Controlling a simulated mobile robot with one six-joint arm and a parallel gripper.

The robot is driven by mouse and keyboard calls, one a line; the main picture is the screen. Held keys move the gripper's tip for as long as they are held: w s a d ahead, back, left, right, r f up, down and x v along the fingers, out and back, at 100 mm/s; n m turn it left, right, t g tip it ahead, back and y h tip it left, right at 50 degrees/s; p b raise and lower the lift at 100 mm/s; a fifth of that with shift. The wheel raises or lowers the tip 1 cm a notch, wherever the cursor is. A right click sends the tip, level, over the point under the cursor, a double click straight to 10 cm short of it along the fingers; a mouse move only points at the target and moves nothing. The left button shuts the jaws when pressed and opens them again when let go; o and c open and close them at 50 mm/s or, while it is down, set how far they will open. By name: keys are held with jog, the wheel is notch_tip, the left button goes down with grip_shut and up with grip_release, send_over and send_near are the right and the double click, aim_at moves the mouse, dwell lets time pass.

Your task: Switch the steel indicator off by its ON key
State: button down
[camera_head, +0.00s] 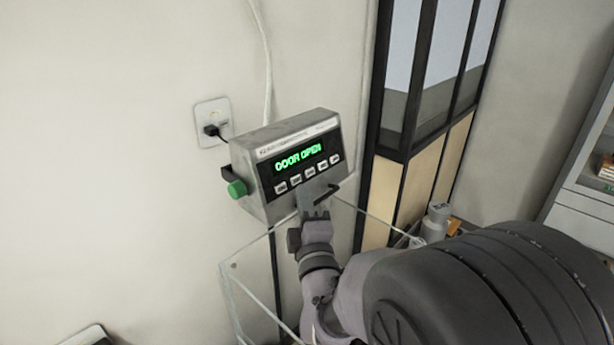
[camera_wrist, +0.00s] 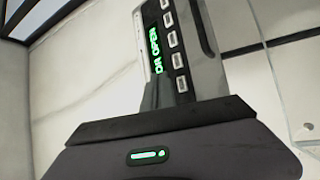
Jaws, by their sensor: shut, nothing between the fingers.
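The steel indicator (camera_head: 262,203) is a grey metal box on the wall, with a dark front panel and a green lit display (camera_head: 299,158) reading "DOOR OPEN". A row of several pale keys (camera_head: 309,172) runs below the display; their labels are too small to read, so I cannot tell which is the ON key. In the wrist view the display (camera_wrist: 157,50) and keys (camera_wrist: 174,40) show from close by, turned on their side.
A green knob (camera_head: 237,189) sticks out at the indicator's left side. A plug and socket (camera_head: 212,122) are on the wall, with a cable above. Clear panels (camera_head: 245,280) stand below the indicator, around my arm. A dark-framed glazed partition (camera_head: 400,135) is to the right.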

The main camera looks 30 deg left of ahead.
aim_at(291, 196)
jog(key=shift+w+a+f+b, duration=0.15)
jog(key=shift+a+b, duration=0.1)
jog(key=shift+a, duration=0.25)
jog(key=shift+w+a+f+b, duration=0.1)
jog(key=shift+a+f+b, duration=0.1)
jog(key=shift+a, duration=0.3)
jog(key=shift+w+a+f+b, duration=0.15)
jog(key=shift+a+b, duration=0.1)
jog(key=shift+a, duration=0.25)
dwell(0.9)
jog(key=shift+w+a+b, duration=0.15)
jog(key=shift+a+b, duration=0.25)
jog(key=shift+b, duration=0.2)
jog(key=shift+a+f+b, duration=0.15)
jog(key=shift+a+b, duration=0.2)
jog(key=shift+b, duration=0.05)
jog(key=shift+d, duration=0.1)
dwell(0.5)
jog(key=shift+d+r+b, duration=0.2)
jog(key=shift+d+b, duration=0.35)
jog(key=shift+d, duration=0.1)
